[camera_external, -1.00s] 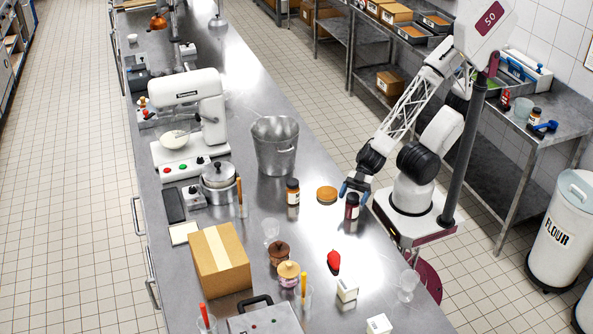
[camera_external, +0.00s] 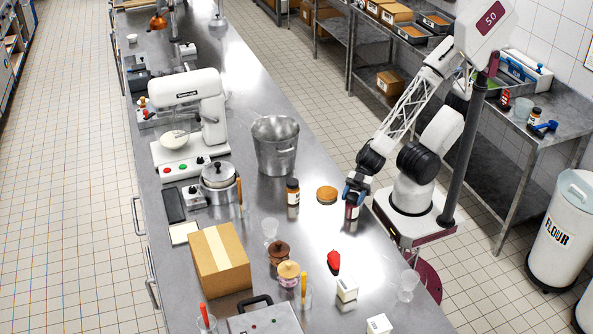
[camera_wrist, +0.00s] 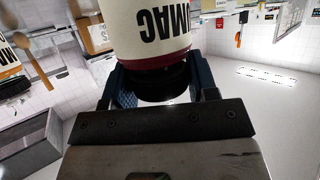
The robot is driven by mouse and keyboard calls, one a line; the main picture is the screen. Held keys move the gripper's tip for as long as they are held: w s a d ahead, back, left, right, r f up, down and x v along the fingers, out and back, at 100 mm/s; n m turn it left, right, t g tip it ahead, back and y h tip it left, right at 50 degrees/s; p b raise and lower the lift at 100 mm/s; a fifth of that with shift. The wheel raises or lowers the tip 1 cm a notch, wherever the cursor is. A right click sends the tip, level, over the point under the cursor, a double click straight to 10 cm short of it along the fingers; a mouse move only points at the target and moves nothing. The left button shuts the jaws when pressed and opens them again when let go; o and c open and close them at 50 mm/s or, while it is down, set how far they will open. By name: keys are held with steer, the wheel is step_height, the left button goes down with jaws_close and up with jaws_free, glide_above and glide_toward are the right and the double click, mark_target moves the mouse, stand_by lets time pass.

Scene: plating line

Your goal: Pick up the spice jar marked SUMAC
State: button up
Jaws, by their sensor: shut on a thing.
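The spice jar marked SUMAC (camera_external: 352,211) is dark red with a black lid and a white label, and stands near the right edge of the steel counter. My gripper (camera_external: 354,196) is over it from above, shut on its upper part. In the wrist view the jar (camera_wrist: 150,30) shows upside down with the label letters "UMAC" readable, its black lid between the blue fingers of my gripper (camera_wrist: 165,85). I cannot tell whether the jar's base touches the counter.
A second jar (camera_external: 293,192) with an orange-brown body and white label stands left of my gripper. A round brown-orange item (camera_external: 326,194) lies between them. A metal bucket (camera_external: 275,147) stands behind, and a red item (camera_external: 334,262) lies in front on the counter.

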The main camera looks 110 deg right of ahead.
steer(key=shift+c, duration=0.3)
steer(key=shift+r, duration=0.15)
steer(key=shift+c, duration=1.2)
steer(key=shift+r, duration=4.85)
